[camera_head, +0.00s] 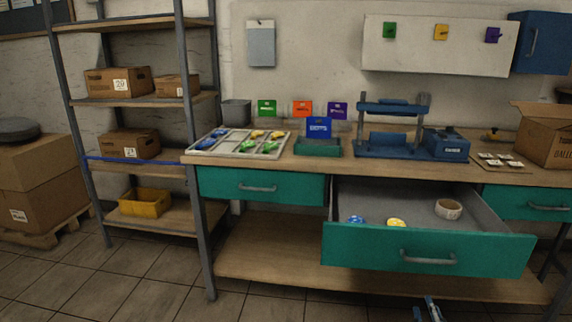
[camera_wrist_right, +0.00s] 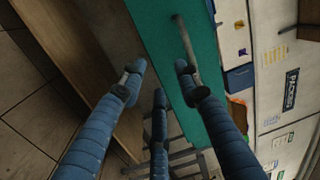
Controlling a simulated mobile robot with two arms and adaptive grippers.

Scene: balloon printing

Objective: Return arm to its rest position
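My right gripper (camera_head: 429,309) shows at the bottom edge in the head view, below the front of the open teal drawer (camera_head: 350,247). In the wrist view its blue ribbed fingers (camera_wrist_right: 157,82) are spread apart with nothing between them. One fingertip overlaps the end of the grey drawer handle (camera_wrist_right: 183,38) in the wrist view; I cannot tell whether they touch. The handle also shows in the head view (camera_head: 428,261). My left gripper is not in view.
The drawer sticks out from the workbench (camera_head: 400,156) and holds a tape roll (camera_head: 448,209) and small blue and yellow items. A sorting tray (camera_head: 205,146) and a blue press (camera_head: 392,150) stand on the bench. A shelf rack (camera_head: 150,101) stands left. The front floor is clear.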

